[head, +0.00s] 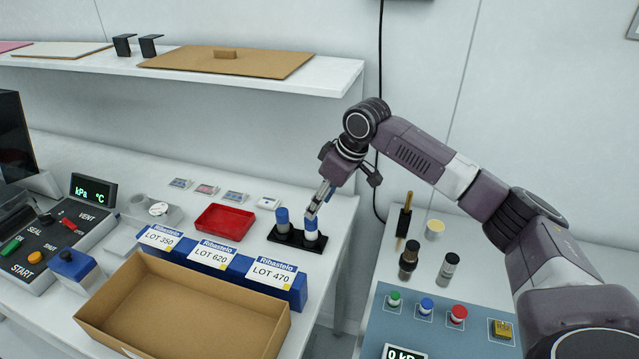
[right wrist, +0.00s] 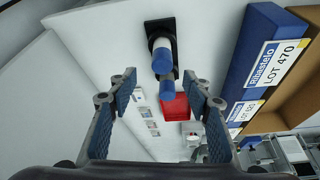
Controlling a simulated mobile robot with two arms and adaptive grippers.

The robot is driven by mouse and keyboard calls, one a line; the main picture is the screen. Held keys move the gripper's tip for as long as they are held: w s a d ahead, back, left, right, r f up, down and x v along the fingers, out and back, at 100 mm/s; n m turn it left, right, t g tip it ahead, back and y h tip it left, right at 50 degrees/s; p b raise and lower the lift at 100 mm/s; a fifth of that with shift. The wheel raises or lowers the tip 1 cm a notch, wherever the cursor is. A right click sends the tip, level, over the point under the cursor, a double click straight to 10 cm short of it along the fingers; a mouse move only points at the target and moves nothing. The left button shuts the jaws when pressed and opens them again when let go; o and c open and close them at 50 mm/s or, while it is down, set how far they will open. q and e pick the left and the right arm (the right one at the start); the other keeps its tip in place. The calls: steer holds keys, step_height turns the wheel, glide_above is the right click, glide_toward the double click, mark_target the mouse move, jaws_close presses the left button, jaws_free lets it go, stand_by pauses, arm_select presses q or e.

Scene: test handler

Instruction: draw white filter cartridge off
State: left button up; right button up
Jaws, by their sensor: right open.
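The white filter cartridge (head: 310,239) has a white body and a blue cap, and stands upright on a small black stand (head: 272,238). A second blue-topped cartridge (head: 283,223) stands beside it on the same stand. My right gripper (head: 313,209) is at the white cartridge's cap, coming down from above right. In the right wrist view both fingers are apart (right wrist: 165,95), with nothing clamped between them. The white cartridge (right wrist: 158,43) shows ahead there, nearer the top of the picture. I cannot tell whether a finger touches the cap. My left gripper is not in view.
A blue rack with lot labels (head: 291,293) and an open cardboard box (head: 200,320) stand in front. A red tray (head: 222,222) lies left of the stand. A control panel (head: 55,240) is at far left. A blue-grey panel with buttons (head: 440,335) is right.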

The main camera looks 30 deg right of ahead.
mark_target(314, 221)
steer(key=x, duration=0.1)
steer(key=p+x, duration=0.1)
steer(key=x, duration=0.1)
steer(key=shift+s+a+f, duration=0.15)
steer(key=shift+a+f, duration=0.05)
steer(key=shift+a, duration=0.15)
steer(key=x, duration=0.3)
steer(key=shift+w+d+f, duration=0.1)
steer(key=shift+w+f, duration=0.05)
steer(key=shift+w, duration=0.1)
steer(key=shift+f, duration=0.25)
jaws_close()
arm_select(q)
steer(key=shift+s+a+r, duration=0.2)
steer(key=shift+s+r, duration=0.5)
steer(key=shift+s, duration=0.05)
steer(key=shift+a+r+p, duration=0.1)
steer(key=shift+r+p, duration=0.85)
steer(key=shift+p, duration=0.25)
arm_select(e)
steer(key=shift+r, duration=0.65)
